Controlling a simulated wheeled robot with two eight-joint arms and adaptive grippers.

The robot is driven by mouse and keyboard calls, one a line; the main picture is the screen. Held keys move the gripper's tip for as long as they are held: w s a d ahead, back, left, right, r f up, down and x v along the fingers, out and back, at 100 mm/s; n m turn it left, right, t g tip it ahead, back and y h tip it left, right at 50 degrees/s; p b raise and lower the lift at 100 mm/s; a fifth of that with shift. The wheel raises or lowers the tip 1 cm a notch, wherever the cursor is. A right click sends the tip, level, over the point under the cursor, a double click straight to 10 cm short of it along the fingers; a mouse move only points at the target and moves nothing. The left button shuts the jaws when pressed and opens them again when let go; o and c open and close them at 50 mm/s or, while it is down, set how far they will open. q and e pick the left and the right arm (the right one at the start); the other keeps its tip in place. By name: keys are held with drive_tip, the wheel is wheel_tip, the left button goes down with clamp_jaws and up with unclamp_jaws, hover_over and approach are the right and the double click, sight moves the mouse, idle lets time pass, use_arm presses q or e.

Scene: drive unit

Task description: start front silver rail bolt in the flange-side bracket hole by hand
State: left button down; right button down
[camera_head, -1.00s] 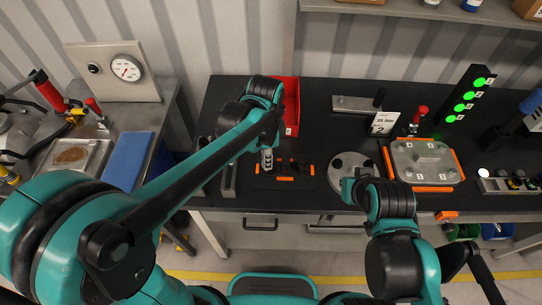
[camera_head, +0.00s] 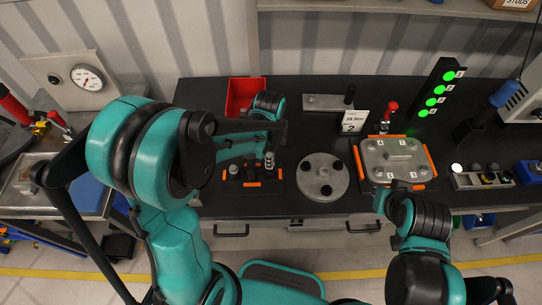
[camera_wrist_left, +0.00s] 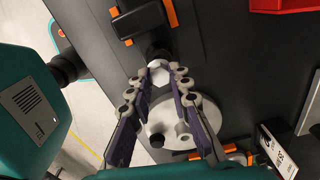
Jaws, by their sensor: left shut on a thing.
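My left gripper (camera_head: 269,161) points down at the right part of the small black orange-cornered tray (camera_head: 262,184) in the head view. In the left wrist view its fingertips (camera_wrist_left: 166,72) are closed around a small pale, silvery piece, seemingly the silver rail bolt (camera_wrist_left: 158,64). A dark round part sits just beyond it, and I cannot tell whether they touch. Several small dark and silver parts stand in the tray's left part. A round grey flange disc (camera_head: 322,177) with black knobs lies right of the tray. I cannot identify the bracket hole. My right gripper's fingers are not visible.
A red bin (camera_head: 244,96) stands behind my left gripper. A grey cover plate (camera_head: 397,158) in an orange-cornered fixture lies to the right, with a red clamp handle (camera_head: 390,108) and numbered green lights (camera_head: 440,92) behind. A metal bar (camera_head: 325,102) lies at the back.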

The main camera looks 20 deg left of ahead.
use_arm(q)
drive_tip(key=n, duration=0.3)
drive_tip(key=shift+r+p, duration=0.3)
drive_tip(key=shift+r, duration=0.05)
drive_tip(key=n+b, duration=0.1)
drive_tip(key=n, duration=0.2)
drive_tip(key=shift+f+n, duration=0.15)
drive_tip(key=shift+n, duration=0.15)
drive_tip(key=n, duration=0.5)
drive_tip(key=shift+b, duration=0.35)
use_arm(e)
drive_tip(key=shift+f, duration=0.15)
use_arm(q)
drive_tip(key=shift+f+b, duration=0.25)
drive_tip(key=shift+b, duration=0.05)
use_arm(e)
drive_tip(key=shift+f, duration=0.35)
use_arm(q)
drive_tip(key=shift+f+b, duration=0.3)
drive_tip(key=shift+b, duration=0.05)
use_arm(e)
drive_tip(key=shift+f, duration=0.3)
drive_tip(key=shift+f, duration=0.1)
